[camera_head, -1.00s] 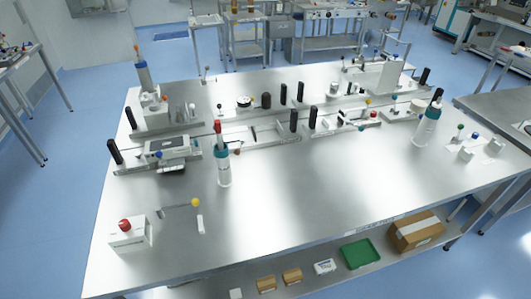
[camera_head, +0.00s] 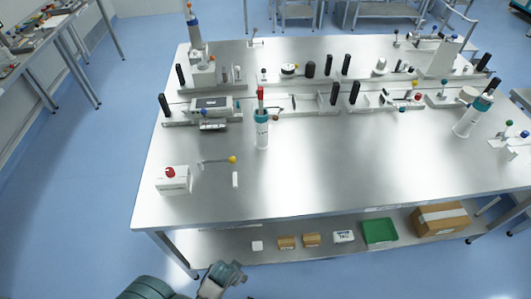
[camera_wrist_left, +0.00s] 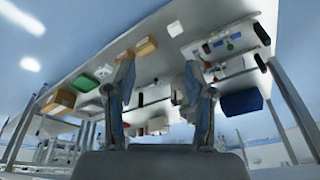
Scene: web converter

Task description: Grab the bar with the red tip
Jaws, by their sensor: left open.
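A slim upright bar with a red tip (camera_head: 261,96) stands in a clear bottle-like holder with a teal collar (camera_head: 262,130), on the near half of the steel table. In the head view my left gripper (camera_head: 226,276) is at the bottom edge, low in front of the table and well apart from the bar. In the left wrist view its two fingers (camera_wrist_left: 158,75) are spread apart with nothing held between them. I cannot pick out the red-tipped bar in the wrist view. My right gripper is not in view.
Fixtures with black handles stand behind the bar. The lower shelf (camera_head: 210,245) holds small boxes, a green tray (camera_head: 380,231) and a carton (camera_head: 440,218).

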